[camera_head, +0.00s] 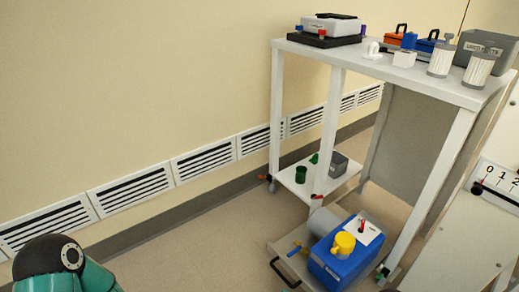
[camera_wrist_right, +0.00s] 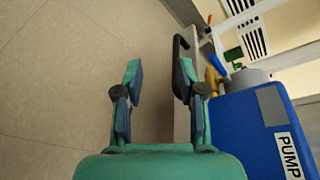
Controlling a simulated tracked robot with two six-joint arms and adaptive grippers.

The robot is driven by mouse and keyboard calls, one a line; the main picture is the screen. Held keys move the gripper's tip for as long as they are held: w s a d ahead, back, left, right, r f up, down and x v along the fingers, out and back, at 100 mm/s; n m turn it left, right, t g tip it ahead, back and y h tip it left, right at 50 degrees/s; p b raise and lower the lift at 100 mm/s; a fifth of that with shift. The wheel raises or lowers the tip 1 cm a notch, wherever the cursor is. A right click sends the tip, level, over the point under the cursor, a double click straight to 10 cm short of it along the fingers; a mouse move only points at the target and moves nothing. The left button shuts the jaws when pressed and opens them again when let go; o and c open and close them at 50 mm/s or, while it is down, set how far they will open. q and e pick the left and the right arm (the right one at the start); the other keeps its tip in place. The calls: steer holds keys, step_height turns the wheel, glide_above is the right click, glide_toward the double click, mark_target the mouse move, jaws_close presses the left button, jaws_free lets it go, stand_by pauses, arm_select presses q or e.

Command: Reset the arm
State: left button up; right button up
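My right gripper (camera_wrist_right: 160,78) is open and empty in the right wrist view, with bare floor showing between its two teal fingers. Its right finger overlaps the black handle (camera_wrist_right: 181,42) of a low grey cart in the picture; I cannot tell whether they touch. The same handle shows at the cart's front left in the head view (camera_head: 285,275). A teal part of my arm shows at the head view's lower left corner, but no gripper is visible there. My left gripper is in neither view.
The low cart (camera_head: 290,229) carries a blue pump box (camera_head: 335,271) with a yellow cup (camera_head: 343,243) on top. A white table (camera_head: 445,88) stands behind, with instruments and canisters on it. Floor left of the cart is clear.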

steer(key=s+a+r+n+g+y, duration=0.2)
steer(key=s+a+n+g+y, duration=0.1)
steer(key=s+a+g, duration=0.4)
steer(key=s+a+r+n+g+y, duration=0.3)
steer(key=s+a+n+g+y, duration=0.1)
steer(key=s, duration=0.4)
steer(key=s+d+n+g+h, duration=0.75)
steer(key=s+d, duration=0.35)
steer(key=s, duration=0.2)
steer(key=w+d+r+n+t+h, duration=0.2)
steer(key=w+r+n+t, duration=0.2)
steer(key=w+r+t, duration=0.15)
step_height(320, 180, up, 33)
steer(key=p, duration=3.3)
steer(key=shift+s+a+f+p, duration=0.15)
steer(key=shift+s+p, duration=0.2)
steer(key=shift+p, duration=0.05)
steer(key=shift+f, duration=0.1)
